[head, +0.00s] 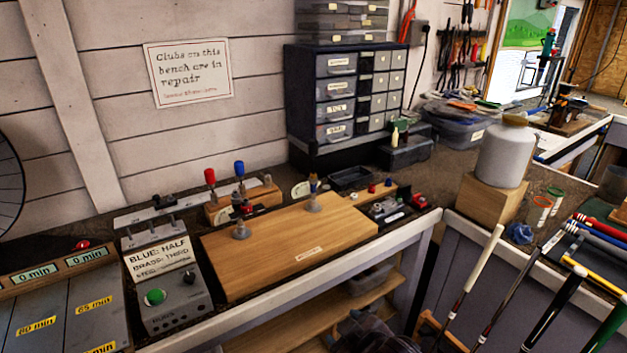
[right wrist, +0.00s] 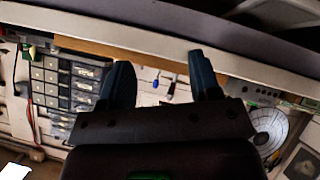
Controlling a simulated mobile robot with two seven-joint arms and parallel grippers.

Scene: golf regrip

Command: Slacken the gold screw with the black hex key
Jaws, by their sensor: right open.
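On the bench, a wooden board (head: 290,250) carries two grey posts. The right post (head: 313,203) has a small brass-coloured piece (head: 313,184) on top, with blue on it; I cannot tell whether this is the gold screw. The left post (head: 241,231) has a red and dark piece above it. I cannot pick out a black hex key for certain. A red-handled tool (head: 210,178) and a blue-handled tool (head: 239,169) stand upright behind the board. My right gripper (right wrist: 161,75) is open and empty in the right wrist view. My left gripper is not in view.
A grey control box (head: 165,290) with a green button and a sign stands left of the board. A drawer cabinet (head: 350,95) stands behind. A white container (head: 505,155) sits on a wooden block at right. Golf clubs (head: 478,270) lean at the front right. The board's surface is mostly clear.

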